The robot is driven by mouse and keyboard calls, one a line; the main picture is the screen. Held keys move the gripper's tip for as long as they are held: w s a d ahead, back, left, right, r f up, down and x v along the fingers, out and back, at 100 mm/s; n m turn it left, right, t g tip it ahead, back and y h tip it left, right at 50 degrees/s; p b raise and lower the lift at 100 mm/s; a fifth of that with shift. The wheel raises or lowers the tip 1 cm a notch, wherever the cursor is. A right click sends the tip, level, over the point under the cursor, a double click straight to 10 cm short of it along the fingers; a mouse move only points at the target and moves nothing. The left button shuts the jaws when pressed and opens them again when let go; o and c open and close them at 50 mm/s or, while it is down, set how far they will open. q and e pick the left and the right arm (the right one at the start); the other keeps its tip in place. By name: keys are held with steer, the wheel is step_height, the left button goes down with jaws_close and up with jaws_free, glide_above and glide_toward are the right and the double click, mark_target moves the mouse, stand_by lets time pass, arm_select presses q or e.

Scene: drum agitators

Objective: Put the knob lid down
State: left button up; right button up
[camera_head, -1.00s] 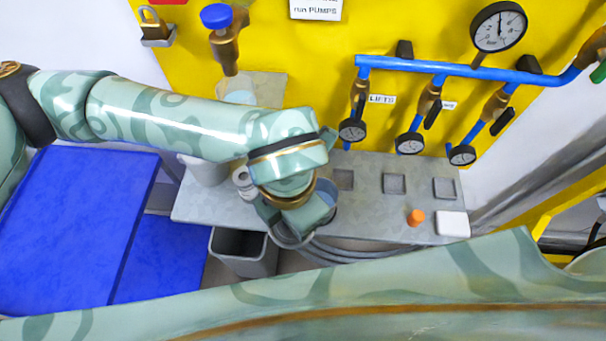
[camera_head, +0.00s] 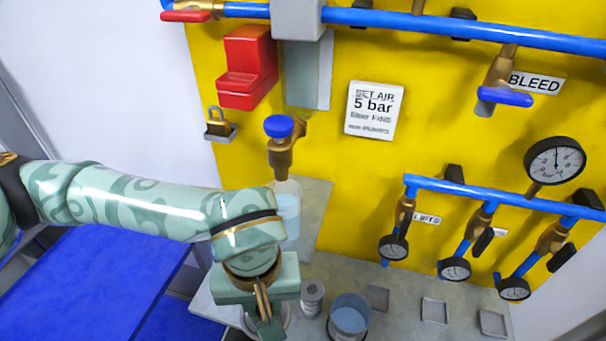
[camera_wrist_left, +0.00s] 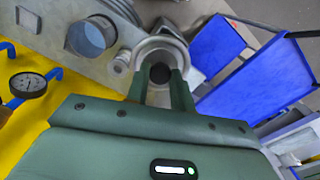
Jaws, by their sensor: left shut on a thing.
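My left gripper (camera_head: 265,318) is low over the grey bench, left of the blue-topped jar (camera_head: 349,316). In the left wrist view the fingers (camera_wrist_left: 161,90) are shut on the dark round knob (camera_wrist_left: 160,73) of the knob lid. A pale grey round rim (camera_wrist_left: 158,43) shows around the knob. I cannot tell whether this rim is all lid or partly a vessel under it, or whether the lid touches anything below. In the head view the gripper covers most of the lid. My right gripper is not in view.
A small grey cylinder (camera_head: 312,294) stands between gripper and jar. Square recesses (camera_head: 434,311) lie farther right on the bench. The yellow panel (camera_head: 350,190) with blue pipes, valves and gauges rises behind. A blue surface (camera_head: 90,275) lies left of the bench.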

arm_select(q)
steer(key=w+a+f+b, duration=0.1)
steer(key=w+a+b, duration=0.1)
steer(key=a, duration=0.5)
steer(key=w+a+f+m+b, duration=0.1)
steer(key=w+a+b, duration=0.2)
steer(key=a, duration=0.4)
steer(key=shift+w+a+f, duration=0.3)
steer(key=shift+w+f, duration=0.05)
steer(key=shift+w, duration=0.5)
